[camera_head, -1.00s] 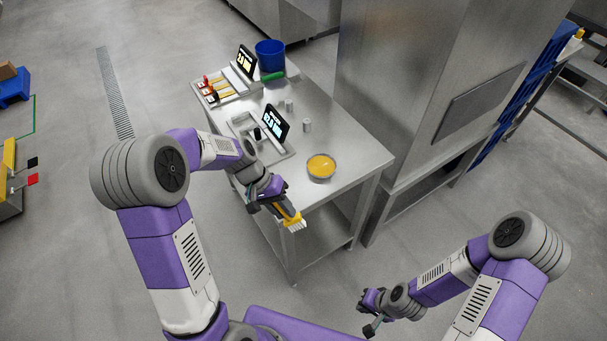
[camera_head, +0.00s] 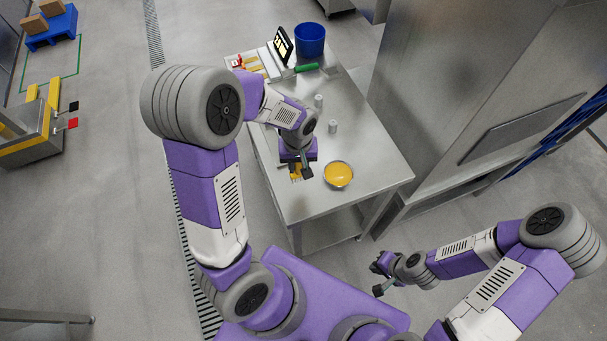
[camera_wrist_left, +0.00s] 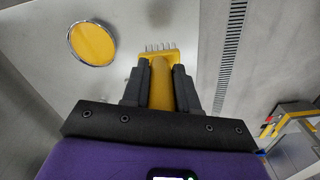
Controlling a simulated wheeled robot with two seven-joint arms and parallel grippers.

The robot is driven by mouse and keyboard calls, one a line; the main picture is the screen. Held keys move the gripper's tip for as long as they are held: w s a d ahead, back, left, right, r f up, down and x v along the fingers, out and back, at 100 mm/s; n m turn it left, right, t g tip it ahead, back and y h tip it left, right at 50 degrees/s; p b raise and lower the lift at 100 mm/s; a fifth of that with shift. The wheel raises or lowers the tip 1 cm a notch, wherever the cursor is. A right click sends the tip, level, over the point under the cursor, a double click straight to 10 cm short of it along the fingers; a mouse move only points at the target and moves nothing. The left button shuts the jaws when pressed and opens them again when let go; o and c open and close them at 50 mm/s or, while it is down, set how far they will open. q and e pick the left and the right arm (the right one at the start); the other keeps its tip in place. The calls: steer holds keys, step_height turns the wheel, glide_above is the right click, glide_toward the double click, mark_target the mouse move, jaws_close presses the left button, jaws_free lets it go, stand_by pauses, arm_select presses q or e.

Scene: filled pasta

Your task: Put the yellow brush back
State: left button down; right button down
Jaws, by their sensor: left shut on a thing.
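My left gripper (camera_head: 301,170) is shut on the yellow brush (camera_head: 295,175), over the front left part of the steel table (camera_head: 375,160). In the left wrist view the yellow brush (camera_wrist_left: 160,85) lies between both fingers, its pale bristles pointing away from the wrist. In the head view my arm hides most of it. A tray with brushes (camera_head: 250,65) stands at the table's far left corner, partly hidden by my left arm. My right gripper (camera_head: 380,277) is off the table at the lower right, too small to tell its opening.
A metal bowl of yellow liquid (camera_head: 338,174) stands right of my left gripper. Two small grey cylinders (camera_head: 332,127), a dark display (camera_head: 283,46), a green-handled thing (camera_head: 306,68) and a blue bucket (camera_head: 310,40) are farther back. A tall steel cabinet (camera_head: 460,90) bounds the right.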

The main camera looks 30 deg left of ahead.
mark_target(299, 179)
arm_select(q)
steer(key=f, duration=0.7)
steer(key=shift+s+f+b, duration=0.1)
steer(key=shift+s+b, duration=0.1)
steer(key=shift+b, duration=0.15)
steer(key=shift+w+f, duration=0.2)
steer(key=shift+f, duration=0.05)
steer(key=shift+s+f, duration=0.1)
steer(key=shift+f, duration=0.05)
steer(key=c, duration=0.9)
jaws_free()
steer(key=shift+o, duration=0.2)
